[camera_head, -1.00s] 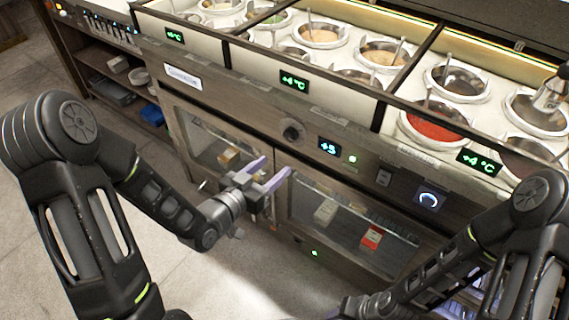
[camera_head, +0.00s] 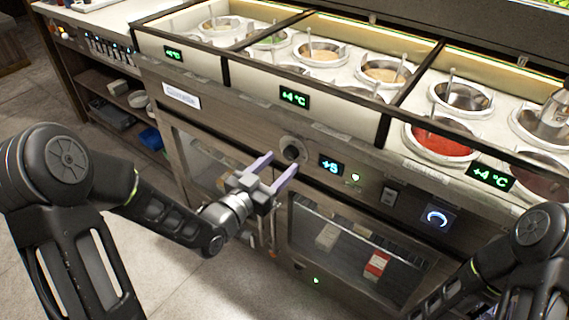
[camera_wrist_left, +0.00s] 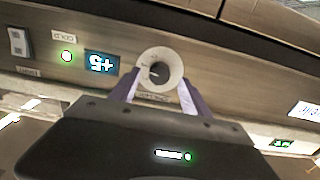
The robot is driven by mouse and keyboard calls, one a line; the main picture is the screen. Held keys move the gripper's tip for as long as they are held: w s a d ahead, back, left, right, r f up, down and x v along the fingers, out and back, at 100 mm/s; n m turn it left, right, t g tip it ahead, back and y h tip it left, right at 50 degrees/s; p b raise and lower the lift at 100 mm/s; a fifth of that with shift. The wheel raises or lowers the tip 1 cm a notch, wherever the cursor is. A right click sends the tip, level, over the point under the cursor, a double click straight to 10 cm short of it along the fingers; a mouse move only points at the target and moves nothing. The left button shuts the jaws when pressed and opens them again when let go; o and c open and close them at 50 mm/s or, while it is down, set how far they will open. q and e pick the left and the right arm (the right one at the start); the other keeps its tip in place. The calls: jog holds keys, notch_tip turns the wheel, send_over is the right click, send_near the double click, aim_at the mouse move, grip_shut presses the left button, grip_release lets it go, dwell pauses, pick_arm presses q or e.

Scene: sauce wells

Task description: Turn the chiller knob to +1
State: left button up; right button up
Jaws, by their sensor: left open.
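The chiller knob (camera_head: 292,150) is a dark round knob on a pale ring on the counter's front panel. In the left wrist view the knob (camera_wrist_left: 160,70) shows a dark centre in its light ring. The small display (camera_head: 331,166) right of it reads +5; it shows upside down in the wrist view (camera_wrist_left: 101,64). My left gripper (camera_head: 283,168) is open, its two purple fingers pointing at the panel just below and left of the knob. In the wrist view its fingertips lie on either side of the ring's lower part. I cannot tell whether they touch it. My right gripper is out of view.
Glass doors (camera_head: 345,245) are below. Sauce wells (camera_head: 441,140) fill the top. The floor at lower left is free.

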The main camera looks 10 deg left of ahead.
aim_at(290, 154)
pick_arm(q)
jog(key=shift+x, duration=1.4)
jog(key=shift+c, duration=0.5)
grip_shut()
